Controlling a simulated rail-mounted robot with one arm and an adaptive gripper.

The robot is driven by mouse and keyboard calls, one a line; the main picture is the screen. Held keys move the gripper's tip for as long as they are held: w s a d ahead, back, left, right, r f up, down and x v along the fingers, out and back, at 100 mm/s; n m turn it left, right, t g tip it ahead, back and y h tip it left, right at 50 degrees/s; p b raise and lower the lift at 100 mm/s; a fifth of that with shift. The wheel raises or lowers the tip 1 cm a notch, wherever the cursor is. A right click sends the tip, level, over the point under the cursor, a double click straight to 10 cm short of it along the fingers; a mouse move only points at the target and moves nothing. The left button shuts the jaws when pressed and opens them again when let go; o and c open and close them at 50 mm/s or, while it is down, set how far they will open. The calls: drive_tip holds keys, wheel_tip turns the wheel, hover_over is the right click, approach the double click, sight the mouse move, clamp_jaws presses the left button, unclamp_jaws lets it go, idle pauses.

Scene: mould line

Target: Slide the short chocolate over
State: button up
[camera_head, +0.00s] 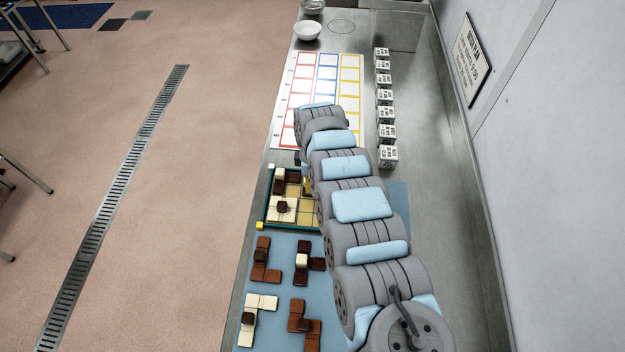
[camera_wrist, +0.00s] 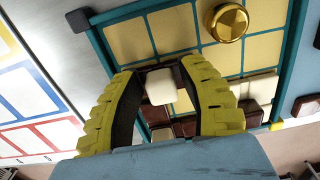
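In the head view, a shallow teal-edged tray (camera_head: 266,214) with yellow cells holds chocolate pieces at its left side. A dark piece with a white cube knob (camera_head: 280,174) sits in its upper left, and a white piece with a dark knob (camera_head: 283,209) sits below it. In the wrist view, my gripper's yellow ribbed fingers (camera_wrist: 160,72) stand apart on either side of a white cube knob (camera_wrist: 160,88) on a dark chocolate piece; I see no clear contact. The tray's empty cells (camera_wrist: 172,28) show beyond. My arm hides the tray's right part in the head view.
Several chocolate pieces (camera_head: 262,262) lie on a blue mat (camera_head: 277,284) in front of the tray. A colour-grid sheet (camera_head: 275,137) lies behind it. Several small printed cubes (camera_head: 388,155) line the right. A round gold knob (camera_wrist: 228,22) stands on the tray.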

drive_tip(key=shift+o, duration=0.7)
wheel_tip(320, 180, up, 12)
idle(0.6)
